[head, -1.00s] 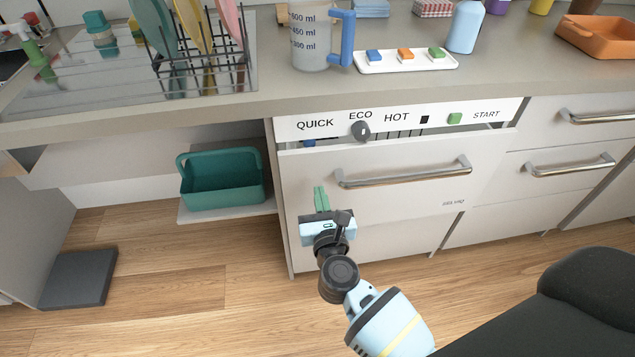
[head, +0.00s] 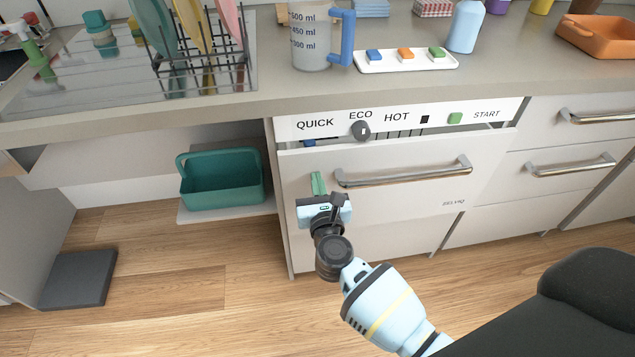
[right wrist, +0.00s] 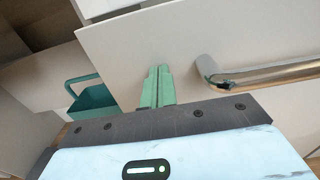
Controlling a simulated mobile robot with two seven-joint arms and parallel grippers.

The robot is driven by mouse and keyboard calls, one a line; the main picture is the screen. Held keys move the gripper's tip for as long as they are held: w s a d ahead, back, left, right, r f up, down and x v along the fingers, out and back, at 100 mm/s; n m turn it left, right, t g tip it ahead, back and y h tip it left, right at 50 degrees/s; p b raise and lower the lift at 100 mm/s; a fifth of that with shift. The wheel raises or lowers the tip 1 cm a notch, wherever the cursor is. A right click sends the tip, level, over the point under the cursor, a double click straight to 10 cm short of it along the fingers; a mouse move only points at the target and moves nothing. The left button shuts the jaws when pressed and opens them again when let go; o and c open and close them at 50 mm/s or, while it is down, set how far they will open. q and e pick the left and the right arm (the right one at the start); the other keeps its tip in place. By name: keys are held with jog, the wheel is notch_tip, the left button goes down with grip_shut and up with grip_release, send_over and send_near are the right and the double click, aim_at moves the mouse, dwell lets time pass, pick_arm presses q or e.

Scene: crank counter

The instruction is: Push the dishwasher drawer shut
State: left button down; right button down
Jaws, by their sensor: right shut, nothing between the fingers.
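The dishwasher drawer (head: 400,205) has a white front with a metal bar handle (head: 403,175). It stands slightly out, with a narrow dark gap below the control panel (head: 400,118). My right gripper (head: 317,178) is shut and empty, its green fingers at the left part of the drawer front, left of the handle. In the right wrist view, the shut fingers (right wrist: 157,72) point at the white front (right wrist: 190,45), and the handle (right wrist: 265,75) is to their right. I cannot tell whether the fingertips touch the front. My left gripper is not in view.
A teal basket (head: 222,185) sits on a low shelf left of the dishwasher. A dark grey slab (head: 78,278) lies on the wooden floor. A measuring jug (head: 312,40) and a white tray (head: 405,62) stand on the counter above. More handled drawers (head: 570,165) are on the right.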

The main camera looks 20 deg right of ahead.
aim_at(315, 169)
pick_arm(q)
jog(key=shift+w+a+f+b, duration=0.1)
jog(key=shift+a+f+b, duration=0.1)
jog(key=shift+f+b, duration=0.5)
pick_arm(e)
jog(key=x, duration=0.4)
jog(key=shift+w+d+r, duration=0.1)
jog(key=shift+r, duration=0.15)
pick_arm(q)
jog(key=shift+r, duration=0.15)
pick_arm(e)
jog(key=shift+r, duration=0.1)
